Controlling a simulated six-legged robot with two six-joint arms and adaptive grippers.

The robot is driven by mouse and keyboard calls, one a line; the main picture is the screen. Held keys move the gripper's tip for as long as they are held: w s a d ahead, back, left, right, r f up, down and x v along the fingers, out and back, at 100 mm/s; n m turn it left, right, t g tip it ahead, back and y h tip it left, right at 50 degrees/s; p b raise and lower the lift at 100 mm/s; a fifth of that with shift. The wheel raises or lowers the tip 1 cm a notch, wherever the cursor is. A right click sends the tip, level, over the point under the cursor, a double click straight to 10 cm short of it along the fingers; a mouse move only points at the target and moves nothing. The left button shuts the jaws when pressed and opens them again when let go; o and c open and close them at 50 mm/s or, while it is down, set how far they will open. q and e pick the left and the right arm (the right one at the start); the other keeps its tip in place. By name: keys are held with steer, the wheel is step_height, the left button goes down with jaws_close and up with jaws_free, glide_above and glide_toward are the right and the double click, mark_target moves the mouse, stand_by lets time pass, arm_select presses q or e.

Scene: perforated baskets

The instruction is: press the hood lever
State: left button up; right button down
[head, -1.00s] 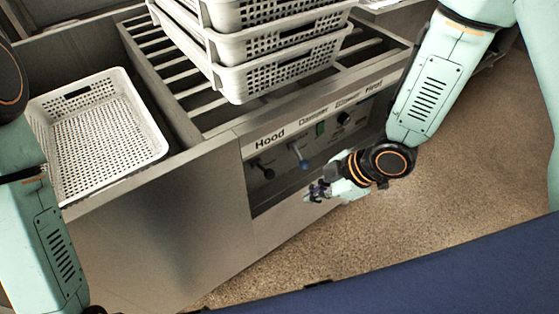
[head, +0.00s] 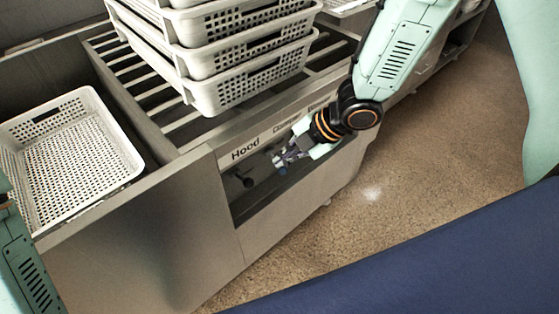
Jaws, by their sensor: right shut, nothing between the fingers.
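The hood lever (head: 243,179) is a short dark lever in the recessed panel, below the "Hood" label (head: 245,150). My right gripper (head: 279,161) is shut and empty in front of the panel, to the right of the hood lever and apart from it in the picture. Its fingers overlap the blue-ended lever (head: 282,170) beside the hood lever; I cannot tell whether they touch it. The controls farther right are hidden behind my right gripper and wrist. My left gripper is out of view; only part of my left arm shows at the left edge.
A stack of white perforated baskets (head: 250,85) stands on the slatted counter (head: 150,100) above the panel. A single basket (head: 75,150) sits at the left. The speckled floor (head: 430,160) at the right is clear. A dark blue surface (head: 420,270) fills the lower right.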

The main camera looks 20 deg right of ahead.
mark_target(251, 182)
steer(key=b+x, duration=0.3)
steer(key=x, duration=0.8)
steer(key=shift+w+a+f, duration=0.15)
steer(key=shift+f, duration=0.15)
steer(key=shift+s+f+b, duration=0.35)
steer(key=shift+f+b, duration=0.05)
steer(key=shift+f, duration=0.25)
steer(key=f+t+b, duration=0.1)
steer(key=b, duration=0.1)
steer(key=f+t+y+b, duration=0.1)
steer(key=f+b, duration=0.1)
steer(key=b, duration=0.1)
steer(key=s+f+t+b, duration=0.1)
steer(key=f+b, duration=0.1)
steer(key=shift+d+n+t+y, duration=0.3)
steer(key=shift+d+n+y, duration=0.1)
steer(key=shift+r+p, duration=0.55)
steer(key=shift+r, duration=0.3)
